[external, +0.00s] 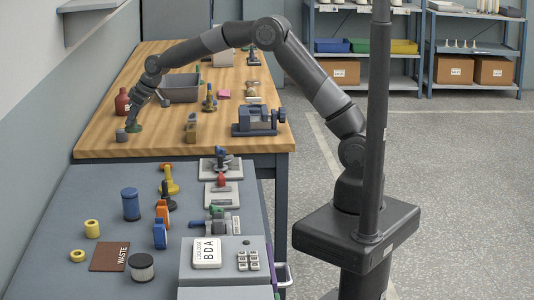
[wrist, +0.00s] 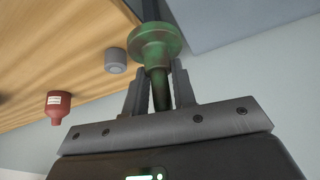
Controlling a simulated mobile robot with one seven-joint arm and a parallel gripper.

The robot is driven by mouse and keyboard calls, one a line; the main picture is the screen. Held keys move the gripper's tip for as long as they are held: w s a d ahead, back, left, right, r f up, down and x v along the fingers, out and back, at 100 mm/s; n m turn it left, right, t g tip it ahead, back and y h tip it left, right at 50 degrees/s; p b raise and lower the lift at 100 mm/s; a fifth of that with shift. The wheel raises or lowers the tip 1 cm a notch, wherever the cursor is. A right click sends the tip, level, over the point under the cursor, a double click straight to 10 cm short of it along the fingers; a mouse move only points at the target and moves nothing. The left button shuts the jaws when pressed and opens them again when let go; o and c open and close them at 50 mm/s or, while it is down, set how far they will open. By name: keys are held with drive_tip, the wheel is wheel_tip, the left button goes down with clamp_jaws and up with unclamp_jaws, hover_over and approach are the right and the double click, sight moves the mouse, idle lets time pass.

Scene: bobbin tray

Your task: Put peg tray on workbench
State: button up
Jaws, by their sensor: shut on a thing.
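My gripper (external: 133,121) is over the near left part of the wooden workbench (external: 105,135). It is shut on a green flanged piece (wrist: 155,40), with a finger on each side of its narrow stem in the wrist view (wrist: 157,82). The piece has a wide round disc beyond the fingertips. In the external view the green piece (external: 133,128) shows low at the fingertips, close to the bench top. I cannot tell whether it touches the wood. No thing is clearly marked as the peg tray.
A small grey cylinder (external: 121,135) stands just left of the green piece, and a red bottle (external: 122,102) stands behind. A grey bin (external: 182,92) is farther back. A brass-coloured part (external: 190,130) and a blue vise (external: 258,122) stand to the right. Bare wood lies between.

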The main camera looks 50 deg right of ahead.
drive_tip(key=w+d+r+m+h, duration=0.1)
drive_tip(key=w+d+m, duration=0.15)
drive_tip(key=d, duration=1.15)
drive_tip(key=w+d+r+m+h, duration=0.1)
drive_tip(key=d+m, duration=0.2)
drive_tip(key=d, duration=1.1)
drive_tip(key=s+d+m+h, duration=0.1)
drive_tip(key=s+d+m, duration=0.15)
drive_tip(key=d, duration=0.85)
drive_tip(key=s+d+m+h, duration=0.1)
drive_tip(key=s+d, duration=0.2)
drive_tip(key=d, duration=0.7)
hover_over(209, 120)
drive_tip(key=shift+t, duration=0.3)
wheel_tip(209, 120, down, 6)
drive_tip(key=shift+w+d, duration=0.15)
drive_tip(key=shift+f, duration=2)
drive_tip(key=shift+f, duration=0.1)
drive_tip(key=o, duration=1)
